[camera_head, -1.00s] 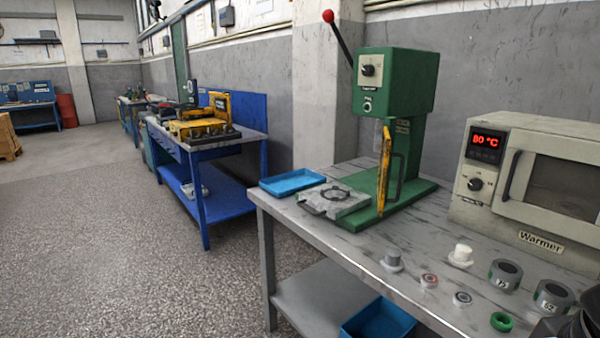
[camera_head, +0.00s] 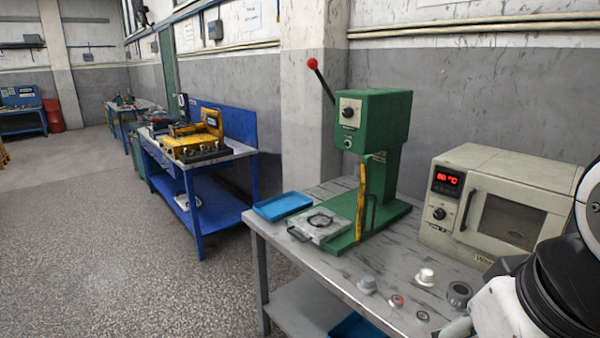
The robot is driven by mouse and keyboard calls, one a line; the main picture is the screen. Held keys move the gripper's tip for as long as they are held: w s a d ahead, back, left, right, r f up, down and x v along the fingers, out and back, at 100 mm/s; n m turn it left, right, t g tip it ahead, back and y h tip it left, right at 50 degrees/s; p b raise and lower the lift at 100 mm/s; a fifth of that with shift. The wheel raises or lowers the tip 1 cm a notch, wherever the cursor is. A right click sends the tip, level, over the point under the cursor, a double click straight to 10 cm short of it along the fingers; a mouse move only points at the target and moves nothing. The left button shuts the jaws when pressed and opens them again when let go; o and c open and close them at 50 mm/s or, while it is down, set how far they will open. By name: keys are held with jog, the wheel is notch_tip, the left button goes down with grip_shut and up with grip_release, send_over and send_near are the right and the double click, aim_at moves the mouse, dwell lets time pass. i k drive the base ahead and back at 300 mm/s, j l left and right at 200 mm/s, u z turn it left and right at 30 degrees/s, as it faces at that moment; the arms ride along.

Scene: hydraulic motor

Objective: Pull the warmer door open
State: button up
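The warmer (camera_head: 460,158) is a cream box at the right end of the grey workbench, with a red temperature display (camera_head: 447,179) and a knob on its left panel. Its door (camera_head: 510,222) has a dark window and looks shut. The black vertical door handle (camera_head: 468,209) is on the door's left edge, with nothing touching it. My white and black arm fills the lower right and covers part of the warmer's lower right side. My gripper's fingertips are not visible.
A green press (camera_head: 375,122) with a red-knobbed lever stands left of the warmer. A blue tray (camera_head: 283,206), a grey fixture (camera_head: 319,226), a white cap (camera_head: 425,277) and several small rings and cylinders lie on the workbench (camera_head: 390,253). A blue table (camera_head: 217,207) stands farther back.

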aim_at(478, 186)
jog(key=z, duration=0.85)
